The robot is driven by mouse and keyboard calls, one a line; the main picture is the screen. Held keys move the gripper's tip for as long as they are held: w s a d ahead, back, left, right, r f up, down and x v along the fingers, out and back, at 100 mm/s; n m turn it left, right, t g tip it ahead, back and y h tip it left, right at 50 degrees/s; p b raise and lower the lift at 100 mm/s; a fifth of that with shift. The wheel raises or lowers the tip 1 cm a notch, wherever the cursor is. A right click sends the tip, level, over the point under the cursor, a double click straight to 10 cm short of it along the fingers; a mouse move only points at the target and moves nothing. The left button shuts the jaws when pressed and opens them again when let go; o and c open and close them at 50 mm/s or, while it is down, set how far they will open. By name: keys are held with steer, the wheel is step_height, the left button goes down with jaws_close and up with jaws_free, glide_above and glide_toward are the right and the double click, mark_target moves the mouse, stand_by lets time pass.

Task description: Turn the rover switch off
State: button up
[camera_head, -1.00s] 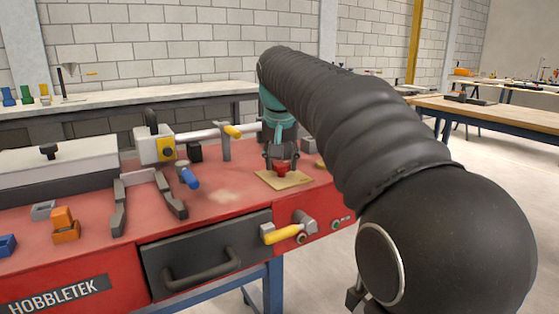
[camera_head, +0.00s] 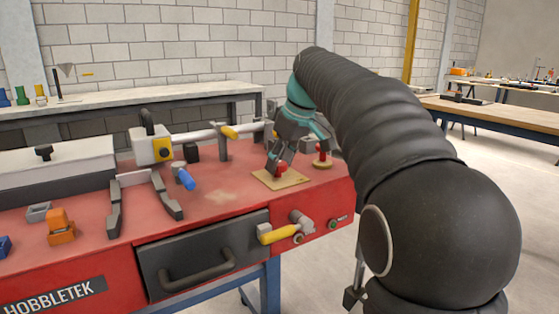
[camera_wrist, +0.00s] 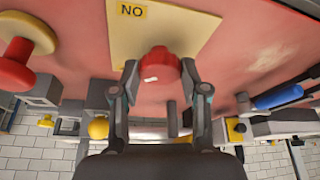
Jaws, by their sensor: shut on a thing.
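A red knob (camera_head: 282,169) sits on a square tan plate (camera_head: 292,182) near the right end of the red bench top. In the wrist view the red knob (camera_wrist: 152,76) lies between my fingertips, on the tan plate (camera_wrist: 180,34), with a yellow label (camera_wrist: 132,10) reading "NO" beside it. My gripper (camera_head: 280,162) is shut on this knob, one finger on each side, and leans over in the head view. The rest of any lettering on the plate is not readable. No part of the tasks's switch other than this knob can be made out.
A second red knob (camera_head: 322,156) on a round tan base stands just right of my gripper; it also shows in the wrist view (camera_wrist: 16,70). A blue-handled piece (camera_head: 184,178) lies left. A yellow-handled valve (camera_head: 278,233) and a drawer (camera_head: 205,257) are on the front.

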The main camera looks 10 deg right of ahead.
steer(key=shift+f+n, duration=0.1)
steer(key=shift+n, duration=0.5)
steer(key=shift+g, duration=0.3)
steer(key=o, duration=1.1)
steer(key=shift+o, duration=0.2)
steer(key=v, duration=1.2)
steer(key=shift+d, duration=0.2)
steer(key=shift+s, duration=0.1)
